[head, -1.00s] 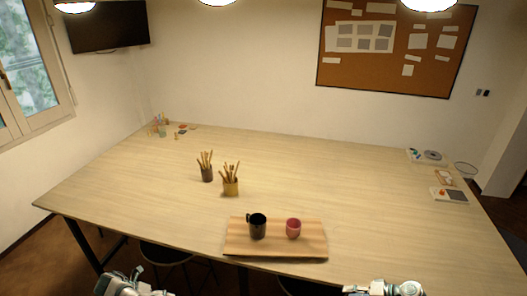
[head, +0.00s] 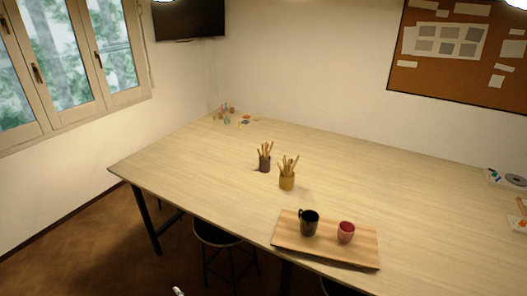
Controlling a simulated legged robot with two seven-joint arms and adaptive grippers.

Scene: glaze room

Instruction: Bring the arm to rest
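Only a small pale tip of what seems to be my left gripper (head: 178,291) shows at the bottom edge of the head view, below the table's front edge and apart from everything on it. Whether it is open or shut cannot be seen. My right gripper is out of view. On the table (head: 190,170), a wooden board (head: 325,252) near the front edge bears a black mug (head: 309,224) and a red cup (head: 346,233), both upright.
A dark pot (head: 265,165) and a yellow pot (head: 287,181) of wooden tools stand mid-table. Small bottles (head: 226,117) stand at the far left corner. A stool (head: 218,237) is by the front edge. Trays (head: 508,180) lie at the right. The table's left part is clear.

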